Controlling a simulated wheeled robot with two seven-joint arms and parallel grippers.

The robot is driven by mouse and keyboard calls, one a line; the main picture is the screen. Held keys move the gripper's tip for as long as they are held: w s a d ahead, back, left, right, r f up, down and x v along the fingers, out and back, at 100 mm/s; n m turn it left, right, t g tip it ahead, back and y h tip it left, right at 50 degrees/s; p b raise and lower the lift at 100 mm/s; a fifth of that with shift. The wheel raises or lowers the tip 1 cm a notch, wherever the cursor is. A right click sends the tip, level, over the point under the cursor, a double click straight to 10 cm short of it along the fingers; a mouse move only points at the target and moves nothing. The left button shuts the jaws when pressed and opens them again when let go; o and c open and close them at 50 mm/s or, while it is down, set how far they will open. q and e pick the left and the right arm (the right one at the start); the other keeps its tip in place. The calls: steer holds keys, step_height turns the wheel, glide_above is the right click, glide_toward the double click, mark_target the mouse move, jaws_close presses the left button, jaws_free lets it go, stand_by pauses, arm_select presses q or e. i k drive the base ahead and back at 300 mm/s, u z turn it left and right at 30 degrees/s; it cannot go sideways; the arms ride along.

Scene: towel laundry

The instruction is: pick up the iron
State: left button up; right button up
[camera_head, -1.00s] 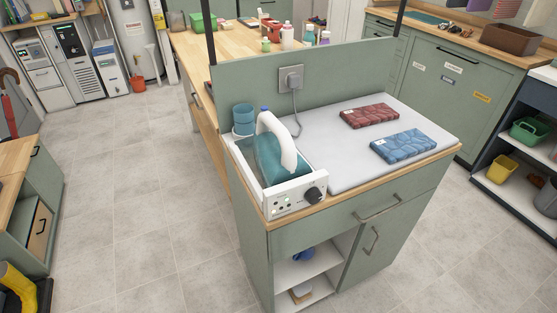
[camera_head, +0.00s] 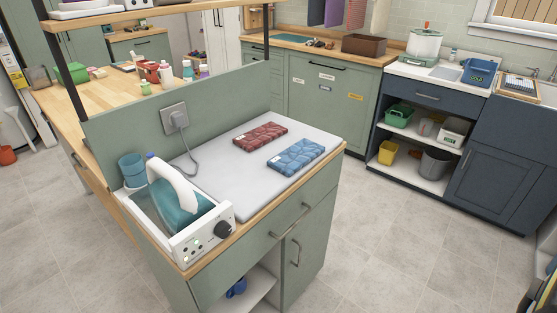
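The iron (camera_head: 176,190) has a teal body and a white arched handle. It sits in a white station (camera_head: 203,232) with a dark knob at the left end of the green cabinet's top. A grey cord runs from a wall-type socket (camera_head: 174,118) on the upright panel down behind the iron. The underside of the iron is hidden by the station. Neither of my grippers shows in the head view.
A red folded towel (camera_head: 260,137) and a blue folded towel (camera_head: 296,157) lie on the pale ironing surface (camera_head: 235,172). A teal cup (camera_head: 132,169) stands behind the iron. The upright panel (camera_head: 215,97) borders the back. Tiled floor (camera_head: 375,235) is clear to the right.

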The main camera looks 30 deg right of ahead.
mark_target(176, 205)
steer(key=u, duration=2.15)
steer(key=k, duration=0.85)
steer(key=z, duration=1)
steer(key=i, duration=0.5)
steer(key=z, duration=0.05)
